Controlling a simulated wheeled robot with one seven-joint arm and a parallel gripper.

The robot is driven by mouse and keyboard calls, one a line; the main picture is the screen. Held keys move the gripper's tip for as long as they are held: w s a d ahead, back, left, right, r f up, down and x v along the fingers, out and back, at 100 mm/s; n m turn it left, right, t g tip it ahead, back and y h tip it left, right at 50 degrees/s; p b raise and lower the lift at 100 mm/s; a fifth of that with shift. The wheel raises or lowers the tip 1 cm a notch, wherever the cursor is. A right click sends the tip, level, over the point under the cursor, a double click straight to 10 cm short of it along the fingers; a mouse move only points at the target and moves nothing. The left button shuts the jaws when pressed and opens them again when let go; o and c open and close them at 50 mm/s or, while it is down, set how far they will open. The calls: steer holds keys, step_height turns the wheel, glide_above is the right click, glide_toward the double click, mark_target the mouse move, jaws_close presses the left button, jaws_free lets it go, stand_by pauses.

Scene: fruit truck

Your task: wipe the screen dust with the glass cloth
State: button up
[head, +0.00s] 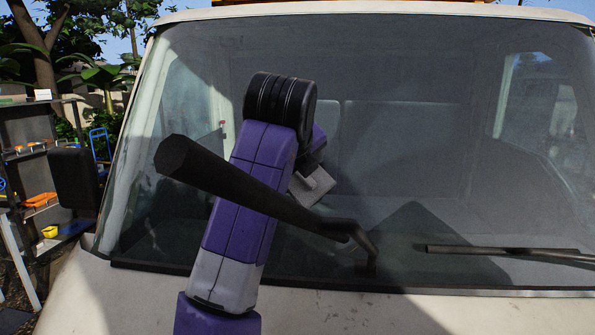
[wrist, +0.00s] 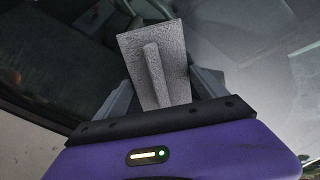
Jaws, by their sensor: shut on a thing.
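The windscreen (head: 400,130) of a pale truck fills most of the head view. It looks grey and hazy, but I cannot clearly tell dust from reflection and shadow. My gripper (wrist: 162,88) is shut on the glass cloth (wrist: 133,47), a grey, flat, rough-looking pad with a raised ridge as a grip. In the head view the cloth (head: 316,187) shows just right of my purple arm, in front of the glass. My arm hides part of it and most of the gripper. Whether the cloth touches the glass I cannot tell.
Another wiper (head: 510,251) lies low at the right. A black side mirror (head: 74,182) and a shelf with tools (head: 38,150) are at the left.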

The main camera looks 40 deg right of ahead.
steer(key=p+v, duration=0.2)
steer(key=v, duration=0.4)
stand_by(0.3)
steer(key=shift+r, duration=0.15)
steer(key=p+v, duration=0.1)
steer(key=v, duration=0.2)
stand_by(0.3)
stand_by(0.4)
